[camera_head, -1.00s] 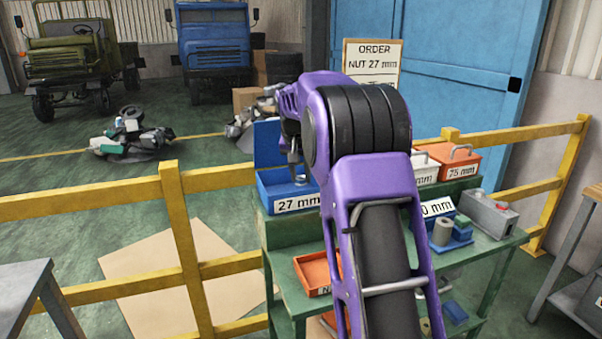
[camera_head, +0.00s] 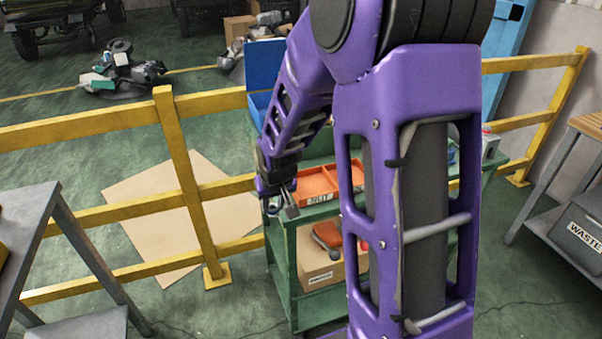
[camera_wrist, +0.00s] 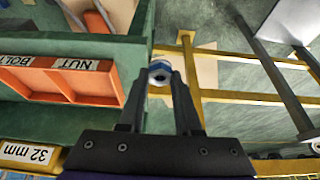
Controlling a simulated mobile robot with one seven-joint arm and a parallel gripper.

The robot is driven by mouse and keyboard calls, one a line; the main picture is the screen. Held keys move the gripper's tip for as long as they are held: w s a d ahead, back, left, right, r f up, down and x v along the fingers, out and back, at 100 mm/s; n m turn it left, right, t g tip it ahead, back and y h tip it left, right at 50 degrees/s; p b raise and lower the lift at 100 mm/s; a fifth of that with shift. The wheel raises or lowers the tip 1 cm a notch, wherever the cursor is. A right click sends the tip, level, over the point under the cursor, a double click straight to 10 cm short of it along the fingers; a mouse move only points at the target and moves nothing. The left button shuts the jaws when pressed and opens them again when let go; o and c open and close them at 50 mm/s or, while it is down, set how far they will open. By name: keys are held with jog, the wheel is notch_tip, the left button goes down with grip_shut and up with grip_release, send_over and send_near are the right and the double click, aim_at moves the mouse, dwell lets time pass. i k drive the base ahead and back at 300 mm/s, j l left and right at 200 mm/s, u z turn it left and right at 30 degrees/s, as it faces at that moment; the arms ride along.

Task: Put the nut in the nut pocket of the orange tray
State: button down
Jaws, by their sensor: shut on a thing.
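The orange tray (camera_head: 351,170) sits on the green workbench and has a divider. Its front label reads NUT at the left, and the arm hides its right part. In the wrist view the tray (camera_wrist: 68,83) is at the left, with NUT and BOLT labels; the NUT end is nearer my gripper. My gripper (camera_head: 281,208) is just left of the tray, beside the bench edge. In the wrist view my gripper (camera_wrist: 161,75) is shut on a nut (camera_wrist: 158,66), a small pale ring with blue, at the fingertips. The nut is not over the tray there.
A blue bin (camera_head: 262,65) stands at the back of the bench. A cardboard box (camera_head: 316,262) is on the lower shelf. A yellow railing (camera_head: 190,185) runs behind the bench. A grey table (camera_head: 30,220) stands left, and a WASTE bin (camera_head: 585,232) right.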

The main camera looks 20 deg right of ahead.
aim_at(311, 187)
jog(key=i+j+z, duration=0.2)
jog(key=z, duration=0.15)
jog(key=i+j+z, duration=0.15)
jog(key=j+z, duration=0.25)
jog(key=i+j+z, duration=0.15)
jog(key=z, duration=0.2)
